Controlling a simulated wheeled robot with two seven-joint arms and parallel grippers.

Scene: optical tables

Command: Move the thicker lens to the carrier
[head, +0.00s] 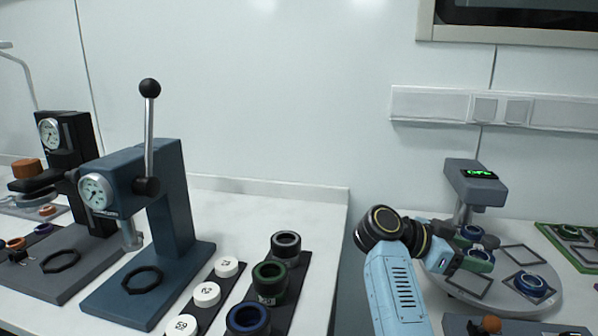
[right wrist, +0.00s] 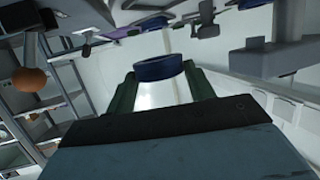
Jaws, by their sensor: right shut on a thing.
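My right gripper (head: 474,250) reaches in over the round grey plate and is shut on a blue-ringed lens (head: 472,232). In the right wrist view, the gripper (right wrist: 160,92) has its green fingers on both sides of this lens (right wrist: 159,68), whose clear body shows below the blue ring. The lens is in front of the gauge (head: 475,187) with a green display. A second blue-ringed lens (head: 530,284) lies on a square mark at the plate's right. I cannot tell from these views which lens is thicker. No part is clearly identifiable as the carrier. My left gripper is out of view.
A green-edged tray (head: 546,233) with ringed parts lies at the far right. An orange knob (head: 491,323) stands at the front. On the left table are a blue press (head: 170,200), white numbered caps (head: 207,294) and dark ringed holders (head: 270,282). A gap separates the tables.

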